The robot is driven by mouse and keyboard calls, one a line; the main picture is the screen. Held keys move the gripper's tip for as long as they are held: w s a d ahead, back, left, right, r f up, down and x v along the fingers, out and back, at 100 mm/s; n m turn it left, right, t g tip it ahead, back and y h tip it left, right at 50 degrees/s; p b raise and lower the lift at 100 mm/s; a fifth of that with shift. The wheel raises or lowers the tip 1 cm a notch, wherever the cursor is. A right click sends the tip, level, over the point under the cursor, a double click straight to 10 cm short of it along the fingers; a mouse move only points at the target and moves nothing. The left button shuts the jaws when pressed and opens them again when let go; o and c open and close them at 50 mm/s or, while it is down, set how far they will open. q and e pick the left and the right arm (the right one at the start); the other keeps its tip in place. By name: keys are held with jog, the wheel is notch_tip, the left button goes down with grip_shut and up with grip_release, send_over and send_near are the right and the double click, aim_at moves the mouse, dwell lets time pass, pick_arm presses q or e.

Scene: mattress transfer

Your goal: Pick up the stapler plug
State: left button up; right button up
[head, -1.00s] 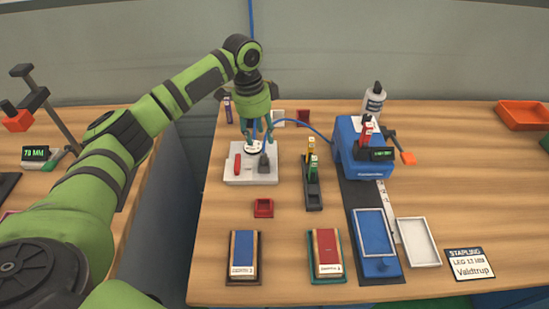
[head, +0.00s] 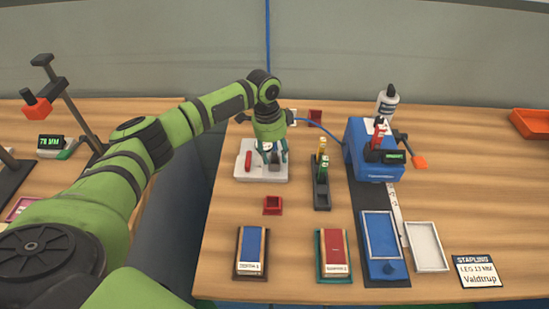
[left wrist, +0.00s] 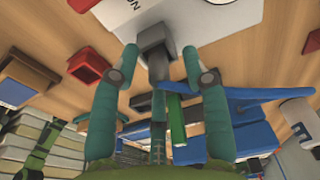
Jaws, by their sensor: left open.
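The stapler plug appears to be the dark grey block (head: 274,158) standing on the white base plate (head: 248,174), to the right of a red switch (head: 248,160). In the left wrist view the grey plug (left wrist: 154,50) lies between the two fingertips. My left gripper (head: 273,150) is over the right part of the plate with its fingers around the plug. In the left wrist view the gripper (left wrist: 160,58) is open, with a gap at the fingers. Whether a finger touches the plug I cannot tell. My right gripper is out of view.
A black holder (head: 321,196) with coloured upright pieces stands just right of the plate. The blue stapling machine (head: 372,168) is further right, with a blue hose behind. A small red tray (head: 272,205) lies in front. Bare wood lies left of the front boxes.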

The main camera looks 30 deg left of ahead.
pick_arm(q)
grip_shut()
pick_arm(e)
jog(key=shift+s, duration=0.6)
pick_arm(q)
jog(key=shift+r, duration=0.15)
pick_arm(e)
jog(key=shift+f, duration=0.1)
